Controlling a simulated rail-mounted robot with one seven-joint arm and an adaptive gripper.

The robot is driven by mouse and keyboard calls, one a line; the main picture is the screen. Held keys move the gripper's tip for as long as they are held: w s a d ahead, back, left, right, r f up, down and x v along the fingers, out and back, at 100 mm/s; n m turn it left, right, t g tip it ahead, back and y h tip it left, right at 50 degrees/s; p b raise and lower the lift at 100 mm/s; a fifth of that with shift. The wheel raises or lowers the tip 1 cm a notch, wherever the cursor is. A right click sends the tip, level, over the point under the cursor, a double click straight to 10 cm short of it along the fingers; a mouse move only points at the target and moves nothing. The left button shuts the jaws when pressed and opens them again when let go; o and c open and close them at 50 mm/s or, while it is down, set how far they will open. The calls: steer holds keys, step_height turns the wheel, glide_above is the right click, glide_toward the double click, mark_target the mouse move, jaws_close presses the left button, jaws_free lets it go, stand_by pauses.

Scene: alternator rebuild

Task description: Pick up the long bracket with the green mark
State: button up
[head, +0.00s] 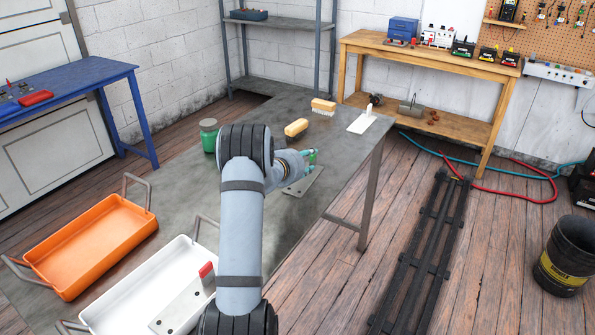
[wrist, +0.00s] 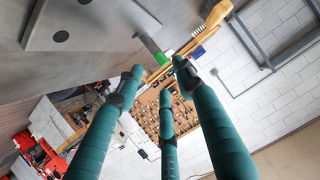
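The long bracket with the green mark (head: 303,184) is a flat grey plate with holes, lying on the grey metal table. Its green end (head: 313,157) shows right at my fingertips. In the wrist view the grey holed plate (wrist: 100,22) fills the upper left, and the green mark (wrist: 162,58) shows just beyond the fingertips. My gripper (head: 307,160) has three teal fingers, spread apart with nothing held between them in the wrist view (wrist: 160,75). I cannot tell whether a finger touches the bracket. My arm hides part of the table.
A similar bracket with a red mark (head: 180,307) lies in the white tray (head: 120,300), beside an orange tray (head: 62,269). The table's right edge is close.

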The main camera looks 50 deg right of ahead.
mark_target(312, 156)
steer(key=p+x, duration=0.2)
steer(key=x, duration=0.5)
steer(key=shift+w+a, duration=0.15)
steer(key=shift+c, duration=0.3)
steer(key=c, duration=0.8)
jaws_close()
steer(key=shift+r, duration=0.1)
